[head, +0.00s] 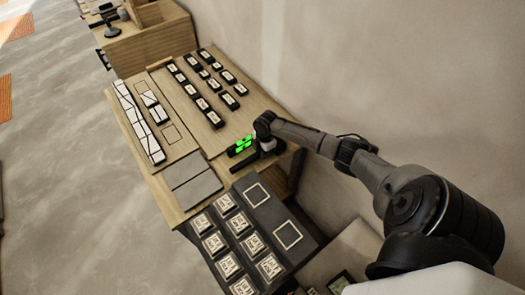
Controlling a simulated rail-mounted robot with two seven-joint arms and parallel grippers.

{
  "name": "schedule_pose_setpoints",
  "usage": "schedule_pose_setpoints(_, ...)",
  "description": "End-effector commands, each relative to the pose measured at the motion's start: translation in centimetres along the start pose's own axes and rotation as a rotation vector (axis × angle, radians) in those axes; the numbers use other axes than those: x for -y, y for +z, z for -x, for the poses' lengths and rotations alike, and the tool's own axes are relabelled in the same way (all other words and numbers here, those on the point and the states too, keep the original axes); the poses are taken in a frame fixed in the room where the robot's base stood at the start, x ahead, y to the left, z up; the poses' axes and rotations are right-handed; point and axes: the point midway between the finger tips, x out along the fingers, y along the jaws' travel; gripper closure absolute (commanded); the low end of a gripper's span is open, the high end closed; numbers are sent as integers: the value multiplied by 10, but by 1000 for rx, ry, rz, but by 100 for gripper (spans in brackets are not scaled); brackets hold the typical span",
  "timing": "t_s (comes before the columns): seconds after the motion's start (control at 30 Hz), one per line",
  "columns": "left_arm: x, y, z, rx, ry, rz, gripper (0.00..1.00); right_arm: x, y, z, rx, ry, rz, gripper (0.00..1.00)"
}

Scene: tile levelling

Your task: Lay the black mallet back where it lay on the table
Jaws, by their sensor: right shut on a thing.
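My right gripper (267,143) is over the right edge of the wooden table (205,148), reaching in from the right. It is shut on the black mallet (246,163), which shows as a dark, long shape just below and left of the jaws. The gripper and wrist hide part of the mallet. I cannot tell whether the mallet touches the table or is a little above it. My left gripper is not in view.
A dark holder with bright green marks (241,146) is close left of the gripper. Several dark labelled blocks (212,86) stand farther back. Grey plates (190,180) lie at the table's near end. A dark tray (262,212) with white labelled tiles is nearer me. A wall runs along the right.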

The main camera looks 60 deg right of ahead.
Motion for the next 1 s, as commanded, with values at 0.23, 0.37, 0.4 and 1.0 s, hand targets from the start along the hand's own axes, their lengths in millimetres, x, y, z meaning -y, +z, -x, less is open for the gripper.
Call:
schedule_pose_setpoints(0.23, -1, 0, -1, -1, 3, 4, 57, -1, 0, -2, 0, 2, 0, 100)
schedule_pose_setpoints(0.37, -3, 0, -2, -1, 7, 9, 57, -1, 0, -3, 0, 2, 0, 100)
schedule_pose_setpoints(0.4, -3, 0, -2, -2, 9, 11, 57, -1, 0, -3, 0, 2, 0, 100)
schedule_pose_setpoints(1.0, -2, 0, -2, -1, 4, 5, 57, 0, 0, -4, 0, -1, 0, 47)
